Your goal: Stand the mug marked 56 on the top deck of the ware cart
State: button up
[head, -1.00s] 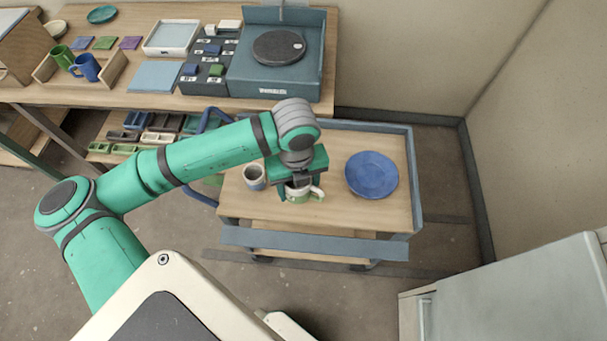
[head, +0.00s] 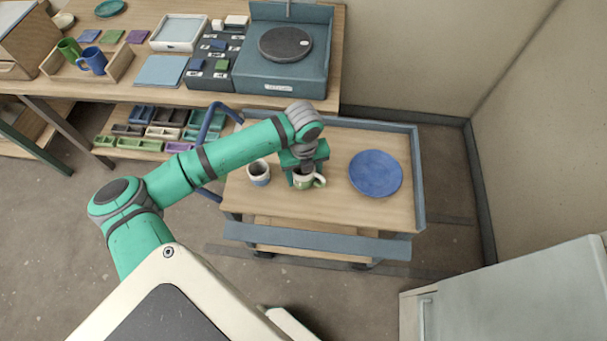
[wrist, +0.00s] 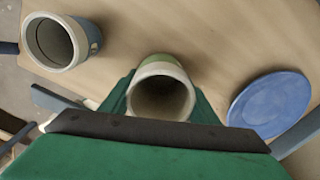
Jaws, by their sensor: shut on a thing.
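A cream and green mug (head: 303,181) is at my gripper (head: 303,176) over the top deck of the ware cart (head: 335,208). Its handle points right in the head view. In the wrist view the mug (wrist: 161,90) is seen from above, empty, between the fingers of my gripper (wrist: 162,98), which is shut on it. I cannot read a number on it. The mug is upright; whether its base touches the deck I cannot tell.
A cream and blue cup (head: 259,173) stands on the deck left of the gripper. A blue plate (head: 376,174) lies to the right. The deck's front is bare. A bench (head: 215,93) with a wheel (head: 285,44), trays and two mugs stands behind.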

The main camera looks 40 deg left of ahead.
jog(key=shift+f, duration=0.15)
jog(key=o, duration=1.4)
notch_tip(320, 180, up, 12)
jog(key=shift+r, duration=0.15)
